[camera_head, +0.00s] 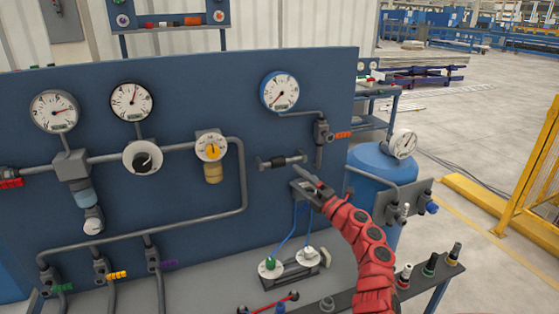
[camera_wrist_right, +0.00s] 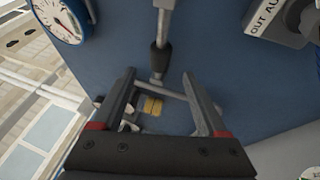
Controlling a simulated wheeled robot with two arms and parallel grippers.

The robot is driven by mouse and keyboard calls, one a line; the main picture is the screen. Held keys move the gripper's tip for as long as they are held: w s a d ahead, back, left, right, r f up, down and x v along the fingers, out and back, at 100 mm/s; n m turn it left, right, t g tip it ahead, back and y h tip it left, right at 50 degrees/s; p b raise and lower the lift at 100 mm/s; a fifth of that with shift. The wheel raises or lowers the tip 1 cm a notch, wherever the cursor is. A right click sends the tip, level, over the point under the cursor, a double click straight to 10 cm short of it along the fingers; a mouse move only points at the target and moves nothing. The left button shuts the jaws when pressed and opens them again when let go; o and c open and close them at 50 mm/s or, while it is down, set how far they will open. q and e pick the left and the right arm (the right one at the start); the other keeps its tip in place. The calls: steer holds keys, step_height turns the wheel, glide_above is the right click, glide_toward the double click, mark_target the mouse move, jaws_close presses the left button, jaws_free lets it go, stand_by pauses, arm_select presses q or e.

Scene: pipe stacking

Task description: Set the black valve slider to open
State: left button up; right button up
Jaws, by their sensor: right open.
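The black valve slider (camera_head: 279,161) is a dark sleeve on a short, horizontal grey fitting on the blue panel. In the right wrist view the black sleeve (camera_wrist_right: 160,58) sits on a grey rod, just ahead of and between the fingertips. My right gripper (camera_head: 303,176) is just below and to the right of the fitting, at the end of my red arm. In the right wrist view my right gripper (camera_wrist_right: 158,80) is open, with a finger on each side of the rod's line. Whether a finger touches the fitting cannot be told. My left gripper is out of view.
The blue panel (camera_head: 330,80) carries gauges, pipes and several coloured valve handles. A blue-rimmed gauge (camera_head: 280,91) and an orange-handled valve (camera_head: 322,133) are close above my gripper. A blue tank (camera_head: 385,165) stands to the right. Blue hoses (camera_head: 294,232) hang below.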

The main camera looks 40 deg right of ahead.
mark_target(281, 166)
steer(key=p+x, duration=0.1)
steer(key=x, duration=0.6)
steer(key=shift+d+r, duration=0.1)
steer(key=shift+r, duration=0.05)
steer(key=shift+w+a+p, duration=0.2)
steer(key=shift+w+p, duration=0.1)
steer(key=shift+w, duration=0.35)
jaws_close()
stand_by(0.7)
